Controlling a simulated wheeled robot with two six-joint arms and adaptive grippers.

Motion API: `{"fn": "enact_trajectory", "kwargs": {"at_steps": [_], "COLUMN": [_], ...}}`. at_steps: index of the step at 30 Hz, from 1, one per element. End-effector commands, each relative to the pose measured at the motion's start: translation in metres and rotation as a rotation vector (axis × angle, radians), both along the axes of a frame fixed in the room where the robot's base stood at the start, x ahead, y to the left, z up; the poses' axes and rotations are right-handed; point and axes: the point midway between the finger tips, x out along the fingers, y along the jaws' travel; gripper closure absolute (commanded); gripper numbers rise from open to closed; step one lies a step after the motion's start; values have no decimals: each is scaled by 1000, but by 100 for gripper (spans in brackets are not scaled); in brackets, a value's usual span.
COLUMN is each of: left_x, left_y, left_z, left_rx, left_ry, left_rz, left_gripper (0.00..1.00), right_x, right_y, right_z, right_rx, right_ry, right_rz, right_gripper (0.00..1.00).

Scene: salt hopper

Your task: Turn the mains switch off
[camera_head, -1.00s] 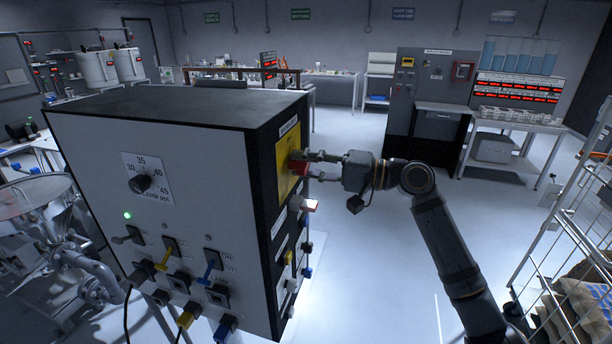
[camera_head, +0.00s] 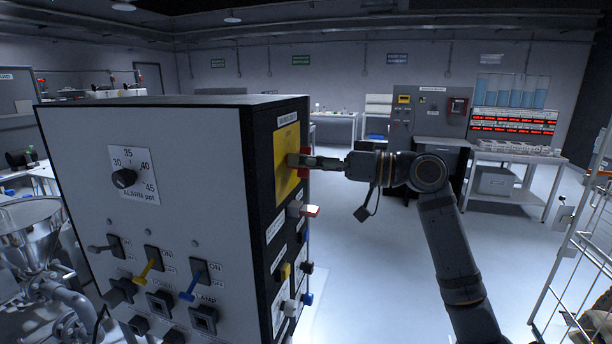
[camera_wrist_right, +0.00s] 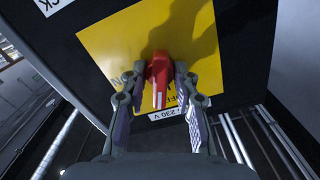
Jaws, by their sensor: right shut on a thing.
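The mains switch is a red handle (camera_wrist_right: 160,82) on a yellow plate (camera_wrist_right: 110,43) on the side of the large control box. In the head view the red handle (camera_head: 304,162) shows at the plate's edge, partly hidden by my right gripper (camera_head: 308,161). My right gripper is shut on the red handle, with one finger on each side of it in the right wrist view (camera_wrist_right: 160,90). The handle and fingers partly cover the plate's lettering. My left gripper is not in view.
The control box (camera_head: 90,170) has a dial (camera_head: 124,178), several toggle switches and coloured plugs. A metal hopper (camera_head: 30,235) stands at the left. A wire rack (camera_head: 575,250) stands at the right. The floor behind my right arm is clear.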

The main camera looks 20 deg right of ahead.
Motion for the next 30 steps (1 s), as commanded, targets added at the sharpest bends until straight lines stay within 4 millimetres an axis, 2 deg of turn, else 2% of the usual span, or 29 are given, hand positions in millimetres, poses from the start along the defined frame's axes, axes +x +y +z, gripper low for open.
{"fn": "enact_trajectory", "kwargs": {"at_steps": [1,3,12,30], "left_x": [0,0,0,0], "left_y": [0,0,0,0], "left_z": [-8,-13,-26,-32], "left_rx": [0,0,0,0], "left_ry": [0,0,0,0], "left_rz": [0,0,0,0], "left_gripper": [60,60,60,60], "right_x": [0,0,0,0], "right_y": [0,0,0,0], "right_z": [-5,-5,-4,-3], "right_rx": [-25,-56,-166,-230], "right_ry": [-32,-78,-240,-329], "right_rz": [1,1,2,2], "right_gripper": [100,100,100,100]}}
